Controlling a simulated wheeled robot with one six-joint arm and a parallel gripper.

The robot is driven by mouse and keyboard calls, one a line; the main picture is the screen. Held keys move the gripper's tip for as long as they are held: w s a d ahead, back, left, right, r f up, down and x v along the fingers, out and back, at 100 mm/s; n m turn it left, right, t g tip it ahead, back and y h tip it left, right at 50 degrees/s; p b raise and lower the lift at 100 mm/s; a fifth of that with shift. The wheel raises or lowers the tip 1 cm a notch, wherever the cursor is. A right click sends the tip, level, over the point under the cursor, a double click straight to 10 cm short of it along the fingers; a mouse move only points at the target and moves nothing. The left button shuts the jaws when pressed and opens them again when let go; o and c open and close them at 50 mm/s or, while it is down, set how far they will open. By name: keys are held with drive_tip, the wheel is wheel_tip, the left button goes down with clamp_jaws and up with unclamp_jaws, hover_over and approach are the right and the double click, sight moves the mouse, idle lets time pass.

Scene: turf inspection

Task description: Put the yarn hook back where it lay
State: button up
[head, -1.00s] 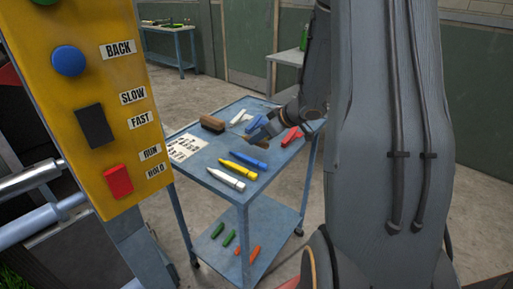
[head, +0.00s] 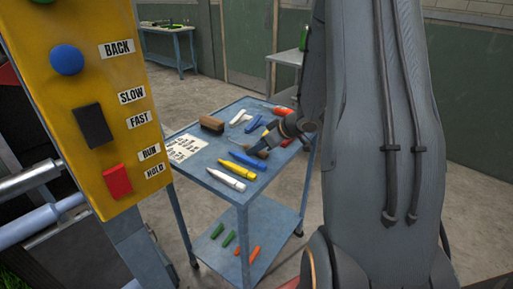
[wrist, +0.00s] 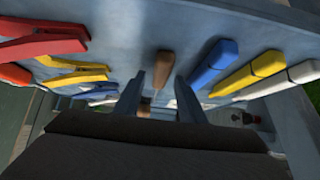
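The yarn hook (wrist: 163,66) has a brown handle and a thin pale shank. In the wrist view it appears to lie on the blue cart top (wrist: 115,48), between the blue pen-shaped tool and the blue-handled tool. My gripper (wrist: 160,82) has its two fingers apart, one on each side of the hook, with a visible gap to the handle on both sides. In the head view my gripper (head: 265,146) is low over the right-middle of the cart and largely hides the hook.
Blue (head: 248,161), yellow (head: 237,169) and white (head: 226,180) pen-shaped tools lie close by on the near side. Red-handled (wrist: 45,47), yellow-handled (wrist: 75,72) and blue-handled tools lie opposite. A yellow control panel (head: 85,120) stands nearer.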

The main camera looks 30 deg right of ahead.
drive_tip(key=shift+r, duration=0.2)
drive_tip(key=v, duration=1.2)
drive_tip(key=w+a+m+h, duration=0.2)
drive_tip(key=a+m+h, duration=0.1)
drive_tip(key=a+h, duration=0.2)
drive_tip(key=s+a+f+m+g+y, duration=0.1)
drive_tip(key=s+a+g, duration=0.5)
drive_tip(key=s+a, duration=1)
drive_tip(key=shift+s+a+f+m+g, duration=0.35)
drive_tip(key=shift+s+f+m, duration=0.25)
drive_tip(key=shift+f, duration=0.2)
